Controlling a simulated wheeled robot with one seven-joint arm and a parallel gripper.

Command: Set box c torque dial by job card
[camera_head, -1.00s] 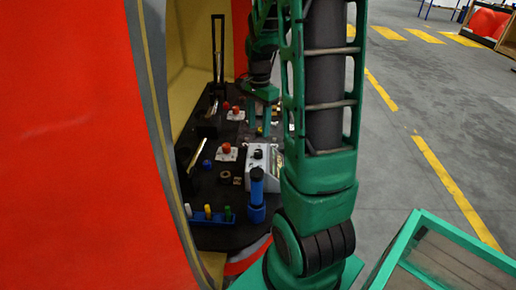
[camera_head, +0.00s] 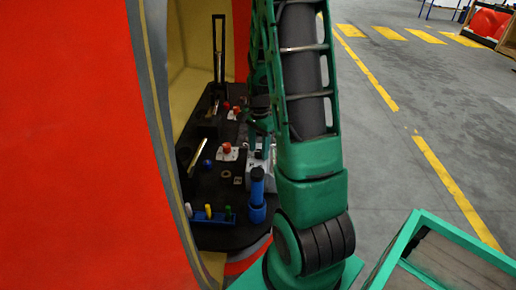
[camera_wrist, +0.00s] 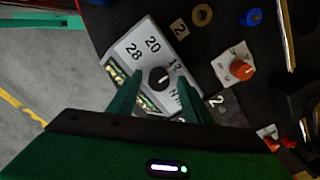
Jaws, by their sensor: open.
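A light grey box (camera_wrist: 147,47) with a black round dial (camera_wrist: 159,77) lies below my gripper in the wrist view. Its face shows the numbers 28 and 20, with others partly covered. My gripper (camera_wrist: 159,84) is open, with one green finger on each side of the dial; I cannot tell whether they touch it. In the head view the grey box (camera_head: 256,167) is partly hidden by my arm. I cannot make out a letter on the box or a readable job card.
A red knob on a white plate (camera_wrist: 238,68), a blue knob (camera_wrist: 251,17), a brass ring (camera_wrist: 202,15) and small number 2 tags (camera_wrist: 179,29) lie nearby. A blue cylinder (camera_head: 257,188) and a blue rack (camera_head: 212,216) stand at the black bench's near end.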

